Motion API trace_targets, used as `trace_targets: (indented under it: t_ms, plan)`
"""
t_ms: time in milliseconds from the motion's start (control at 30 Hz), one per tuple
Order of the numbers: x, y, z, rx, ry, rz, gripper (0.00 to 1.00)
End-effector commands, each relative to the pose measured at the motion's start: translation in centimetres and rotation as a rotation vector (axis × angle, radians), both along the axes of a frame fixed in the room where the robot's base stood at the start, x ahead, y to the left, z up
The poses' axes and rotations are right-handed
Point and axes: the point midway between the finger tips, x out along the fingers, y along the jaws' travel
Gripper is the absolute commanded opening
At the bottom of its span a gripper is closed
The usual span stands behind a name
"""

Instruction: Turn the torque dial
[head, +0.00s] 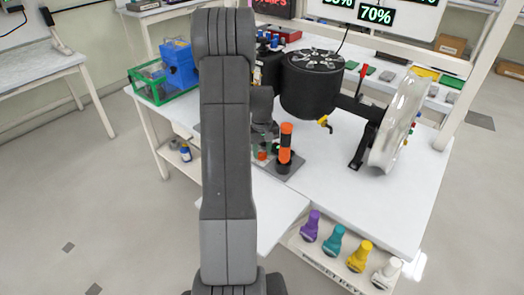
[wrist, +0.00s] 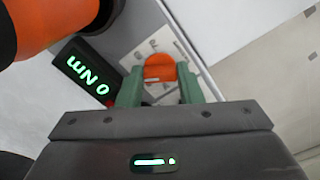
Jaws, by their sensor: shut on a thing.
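The torque dial (wrist: 159,68) is a small orange knob in the middle of the wrist view, on a light plate with marks around it. My gripper (wrist: 159,88) has its two green fingers on either side of the dial and is shut on it. A dark display (wrist: 88,78) beside the dial reads "0 Nm" in green, upside down in this view. In the head view my gripper (head: 263,143) is low over the table, next to an upright orange and black cylinder (head: 286,146) on a grey base. The dial is mostly hidden there by my gripper.
The orange cylinder (wrist: 30,25) also stands close at the wrist view's upper left. Coloured knobs (head: 333,240) line the front rack. A blue box (head: 180,65) sits left.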

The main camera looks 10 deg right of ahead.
Motion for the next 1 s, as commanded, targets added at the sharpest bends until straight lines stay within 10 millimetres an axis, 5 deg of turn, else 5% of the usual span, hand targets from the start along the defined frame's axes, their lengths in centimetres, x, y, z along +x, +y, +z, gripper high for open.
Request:
trace_targets:
  t_ms: [600, 1000]
  plan:
    - [0.0, 0.1, 0.01, 0.0, 0.001, -0.483, 0.1]
    - [0.03, 0.12, 0.05, 0.0, 0.0, -0.62, 0.1]
